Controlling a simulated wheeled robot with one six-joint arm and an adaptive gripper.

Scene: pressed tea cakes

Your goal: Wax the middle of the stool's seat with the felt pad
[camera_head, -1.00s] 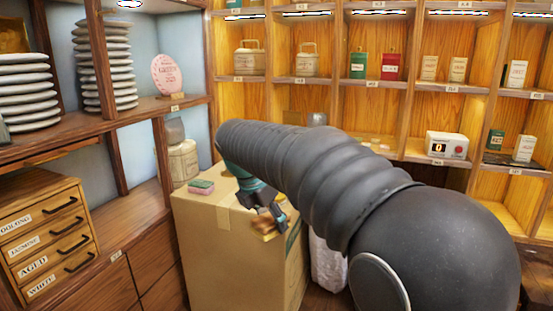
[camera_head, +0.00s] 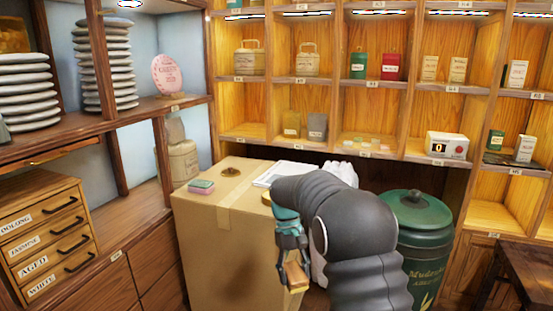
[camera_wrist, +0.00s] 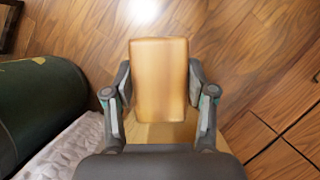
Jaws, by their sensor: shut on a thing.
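My gripper (camera_head: 292,262) is shut on a tan block, which I take to be the felt pad (camera_head: 297,277). It is in front of the right side of the cardboard box and points down. In the wrist view the pad (camera_wrist: 158,75) sits between both fingers, its broad, plain tan face to the camera. A dark wooden piece with a flat top (camera_head: 530,268) stands at the right edge of the head view, apart from my gripper. It may be the stool, but it is cut off and I cannot be sure.
A dark green canister (camera_head: 420,235) and a white sack (camera_wrist: 62,135) stand near my arm. Shelves (camera_head: 380,85) line the back. Bare wooden floor (camera_wrist: 240,35) shows beyond the pad.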

